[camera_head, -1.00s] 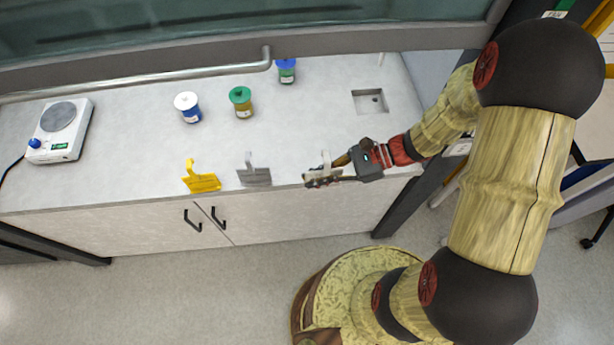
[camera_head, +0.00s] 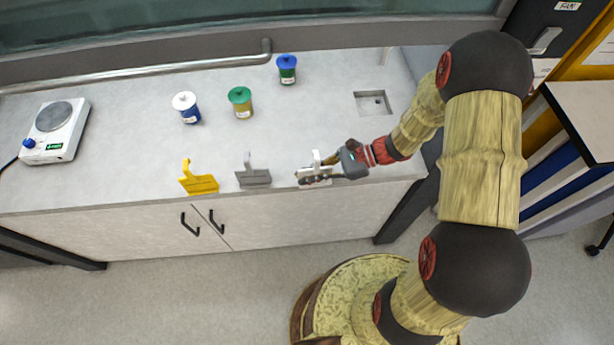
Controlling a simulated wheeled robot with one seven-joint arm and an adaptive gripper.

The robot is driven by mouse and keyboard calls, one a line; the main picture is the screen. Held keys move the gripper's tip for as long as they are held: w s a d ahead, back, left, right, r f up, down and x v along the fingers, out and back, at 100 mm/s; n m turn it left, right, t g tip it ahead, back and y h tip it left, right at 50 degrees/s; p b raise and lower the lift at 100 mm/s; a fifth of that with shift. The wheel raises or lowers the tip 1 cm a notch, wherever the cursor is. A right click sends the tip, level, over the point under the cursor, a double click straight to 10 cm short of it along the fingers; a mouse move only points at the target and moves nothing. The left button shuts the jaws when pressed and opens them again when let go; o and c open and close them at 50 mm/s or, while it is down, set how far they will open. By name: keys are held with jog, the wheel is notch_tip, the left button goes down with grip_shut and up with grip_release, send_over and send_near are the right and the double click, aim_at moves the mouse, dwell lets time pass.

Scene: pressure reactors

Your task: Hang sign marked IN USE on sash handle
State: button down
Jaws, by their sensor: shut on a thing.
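My gripper (camera_head: 318,174) is at the front edge of the worktop, shut on a white sign (camera_head: 316,158) whose upper tab stands up above the fingers. The fingers hide most of this sign, and no lettering can be read. A grey sign (camera_head: 253,173) and a yellow sign (camera_head: 199,181) stand to the left along the front edge, apart from my gripper. Their markings are too small to read. The sash handle (camera_head: 150,76) is a long grey bar along the bottom of the glass sash (camera_head: 240,20), with its bent end at the right.
A hotplate (camera_head: 58,130) stands at the far left. White-lidded (camera_head: 186,107), green-lidded (camera_head: 241,102) and blue-lidded (camera_head: 287,69) jars stand behind the signs. A small sink (camera_head: 372,103) lies at the right. The worktop (camera_head: 290,130) between jars and sink is clear.

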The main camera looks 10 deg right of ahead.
jog(key=shift+f, duration=0.1)
jog(key=c, duration=2.5)
grip_release()
jog(key=shift+f, duration=0.1)
jog(key=o, duration=0.5)
jog(key=shift+f+p+v, duration=0.1)
jog(key=shift+p+v, duration=0.3)
jog(key=shift+v, duration=1.55)
jog(key=shift+f+p+v, duration=0.15)
jog(key=shift+p+v, duration=0.2)
jog(key=shift+v, duration=1.6)
jog(key=shift+w+d+r, duration=0.1)
jog(key=shift+w, duration=0.05)
